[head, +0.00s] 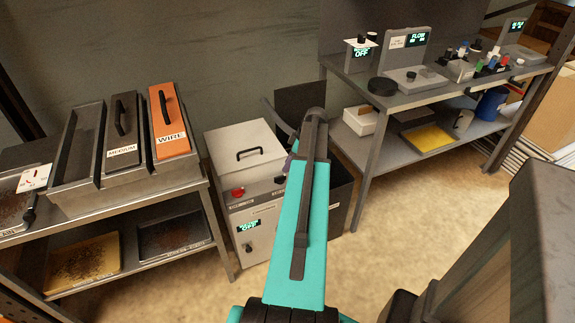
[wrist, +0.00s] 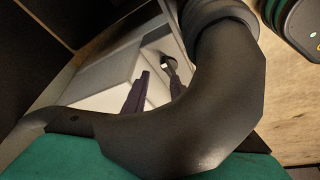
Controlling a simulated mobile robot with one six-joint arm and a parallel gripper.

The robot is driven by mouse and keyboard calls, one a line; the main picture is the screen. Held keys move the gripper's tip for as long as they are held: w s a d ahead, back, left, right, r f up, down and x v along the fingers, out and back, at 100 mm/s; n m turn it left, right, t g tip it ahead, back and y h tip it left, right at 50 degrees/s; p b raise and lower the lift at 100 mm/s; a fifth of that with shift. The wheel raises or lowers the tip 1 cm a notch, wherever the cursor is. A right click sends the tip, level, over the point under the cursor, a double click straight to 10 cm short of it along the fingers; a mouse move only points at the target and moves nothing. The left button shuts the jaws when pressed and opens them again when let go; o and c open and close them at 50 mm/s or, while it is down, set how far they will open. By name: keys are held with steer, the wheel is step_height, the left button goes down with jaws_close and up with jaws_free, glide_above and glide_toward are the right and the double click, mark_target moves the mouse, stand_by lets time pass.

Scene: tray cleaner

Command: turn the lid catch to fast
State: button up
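The tray cleaner (head: 228,143) is a pale box with a black-handled lid, standing on the floor between two benches. A small dark part (head: 280,179) shows at its top front right, by a label strip; I cannot tell if it is the lid catch or how it is turned. My gripper (head: 291,160) is at the right side of the cleaner, largely hidden behind my teal arm. In the wrist view its two dark fingers (wrist: 154,80) stand apart with pale surface between them. A small round dark fitting (wrist: 167,62) shows near the right fingertip; I cannot tell if they touch.
The cleaner's front has a red button (head: 238,192), a display (head: 249,225) reading OFF and a dark knob (head: 248,247). A bench with trays (head: 75,205) stands left. Another bench (head: 440,97) with controls stands right. A dark bin (head: 340,195) is close beside the cleaner.

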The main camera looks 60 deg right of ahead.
steer(key=s+d+r+p, duration=0.2)
steer(key=d+r+p, duration=0.1)
steer(key=r, duration=0.7)
steer(key=shift+s+d+r+p, duration=0.15)
steer(key=shift+s+d+p, duration=0.05)
steer(key=shift+p, duration=0.7)
stand_by(0.6)
steer(key=shift+s+r, duration=0.1)
stand_by(0.6)
steer(key=b+v, duration=0.1)
steer(key=v, duration=1.2)
steer(key=shift+r, duration=0.25)
